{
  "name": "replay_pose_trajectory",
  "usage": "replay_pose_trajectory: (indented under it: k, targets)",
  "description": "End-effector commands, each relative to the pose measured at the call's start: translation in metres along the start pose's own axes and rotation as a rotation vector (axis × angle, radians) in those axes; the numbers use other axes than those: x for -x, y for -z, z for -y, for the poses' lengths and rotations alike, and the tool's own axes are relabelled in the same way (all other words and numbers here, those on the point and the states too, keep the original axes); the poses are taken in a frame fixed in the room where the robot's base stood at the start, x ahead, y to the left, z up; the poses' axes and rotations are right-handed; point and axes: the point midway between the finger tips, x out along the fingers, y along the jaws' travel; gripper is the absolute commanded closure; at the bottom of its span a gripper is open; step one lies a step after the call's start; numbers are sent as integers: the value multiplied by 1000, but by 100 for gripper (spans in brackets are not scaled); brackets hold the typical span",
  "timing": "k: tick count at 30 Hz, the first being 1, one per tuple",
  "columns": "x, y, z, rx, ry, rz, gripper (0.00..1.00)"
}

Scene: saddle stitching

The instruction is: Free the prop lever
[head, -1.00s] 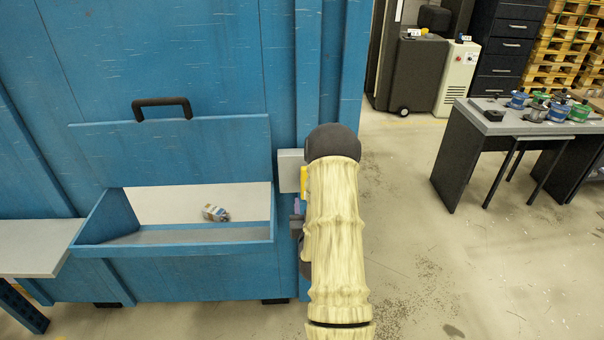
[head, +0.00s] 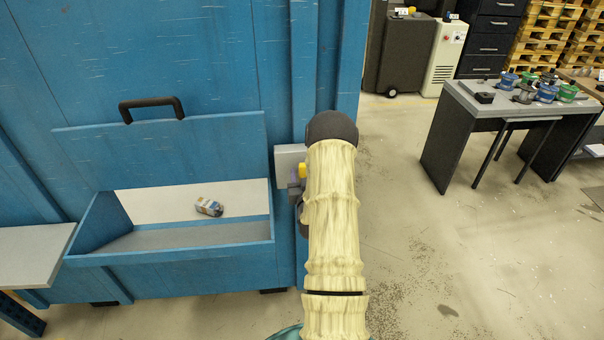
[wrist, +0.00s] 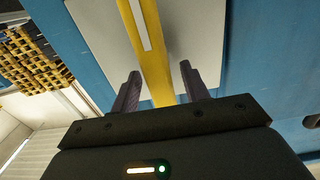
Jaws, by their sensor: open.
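A yellow lever bar with a pale stripe (wrist: 154,72) runs over a light grey plate (wrist: 95,35) in the wrist view. I take it for the prop lever. My gripper (wrist: 160,80) is open, with one dark finger on each side of the bar and visible gaps between. The bar is not gripped. In the head view a small yellow part (head: 302,170) shows at the grey plate (head: 288,153) on the blue wall's right edge. My arm hides most of the lever and gripper there.
Left of the plate, a blue hatch flap (head: 170,150) with a black handle (head: 151,104) stands above an open blue bin (head: 180,258) holding a small can-like item (head: 209,206). A grey shelf (head: 30,250) is far left. A table (head: 470,105) with spools stands right; floor between is clear.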

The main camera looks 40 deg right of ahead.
Motion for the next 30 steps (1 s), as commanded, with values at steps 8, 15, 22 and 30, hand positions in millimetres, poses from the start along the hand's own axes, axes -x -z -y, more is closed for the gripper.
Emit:
replay_pose_trajectory:
  k: [8, 15, 22, 30]
  targets:
    - [0, 0, 0, 0, 0, 0, 92]
    - [0, 0, 0, 5, 0, 0, 99]
    - [0, -2, 1, 56, 0, 0, 99]
    - [0, -6, 5, 207, 1, -3, 99]
